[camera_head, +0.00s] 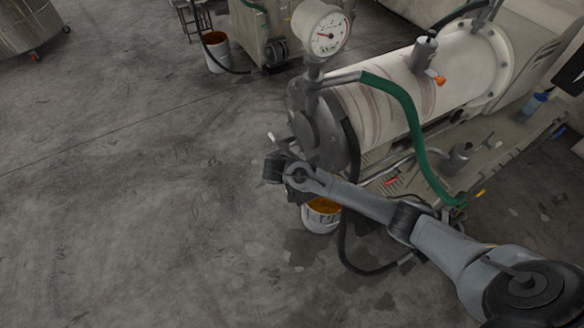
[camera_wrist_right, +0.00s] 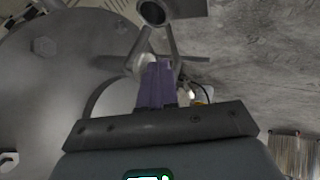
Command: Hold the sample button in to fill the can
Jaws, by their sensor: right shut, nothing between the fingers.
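The can (camera_head: 322,219) is a white bucket with orange-brown contents, on the floor below the front end of the horizontal mill (camera_head: 390,90). My right arm reaches in from the lower right. Its gripper (camera_head: 274,168) is at the mill's front end, above and left of the can. In the right wrist view its purple fingers (camera_wrist_right: 158,68) are shut and empty. Their tips are at a pale round part (camera_wrist_right: 146,66) beside the grey end plate (camera_wrist_right: 50,80); I cannot tell whether this is the sample button or whether they touch. My left gripper is out of view.
A pressure gauge (camera_head: 324,33) stands above the mill's front. A green hose (camera_head: 410,120) runs down its near side, and a black hose (camera_head: 352,255) loops to the floor by the can. Another bucket (camera_head: 217,52) stands at the back.

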